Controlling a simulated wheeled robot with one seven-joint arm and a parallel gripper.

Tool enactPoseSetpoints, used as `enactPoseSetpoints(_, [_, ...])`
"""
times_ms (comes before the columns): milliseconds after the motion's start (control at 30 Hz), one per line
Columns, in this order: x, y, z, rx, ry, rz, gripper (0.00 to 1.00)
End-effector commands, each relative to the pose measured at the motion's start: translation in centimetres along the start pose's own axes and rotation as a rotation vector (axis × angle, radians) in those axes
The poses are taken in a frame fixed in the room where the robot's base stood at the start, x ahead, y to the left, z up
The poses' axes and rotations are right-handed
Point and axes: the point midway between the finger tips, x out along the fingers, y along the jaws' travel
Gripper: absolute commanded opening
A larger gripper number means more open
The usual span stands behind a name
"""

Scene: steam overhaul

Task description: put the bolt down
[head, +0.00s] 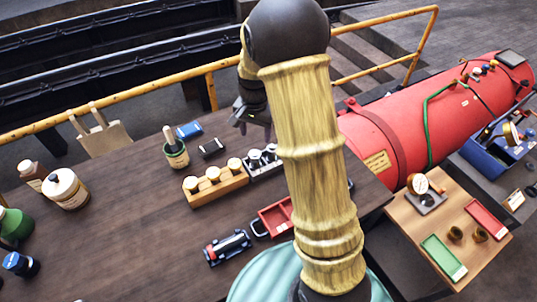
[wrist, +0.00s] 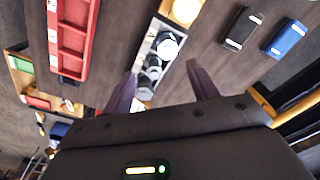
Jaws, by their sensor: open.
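My gripper (head: 252,120) is over the far side of the brown workbench (head: 130,190). In the wrist view its two dark fingers (wrist: 160,76) are apart, with nothing visibly clasped between them. Beyond the fingertips lies a pale rack (wrist: 142,58) with several round silvery and dark pieces in it. The same rack (head: 252,174) shows in the head view, partly behind my arm. I cannot make out for certain which piece is the bolt.
A wooden block (head: 216,188) with several round-topped pieces adjoins the rack. A black box (head: 211,148), a blue box (head: 189,130) and a green pot (head: 176,157) stand nearby. A red tray (head: 274,217) lies nearer. The bench's middle left is clear.

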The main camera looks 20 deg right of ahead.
Motion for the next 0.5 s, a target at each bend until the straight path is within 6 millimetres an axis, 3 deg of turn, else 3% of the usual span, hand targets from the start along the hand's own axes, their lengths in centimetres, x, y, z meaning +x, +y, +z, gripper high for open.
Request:
enactPoseSetpoints(200, [-3.5, 4.4, 5.4, -0.253, 0.065, -0.046, 0.59])
enactPoseSetpoints(500, [-5.6, 10.4, 13.1, -0.605, 0.174, -0.067, 0.59])
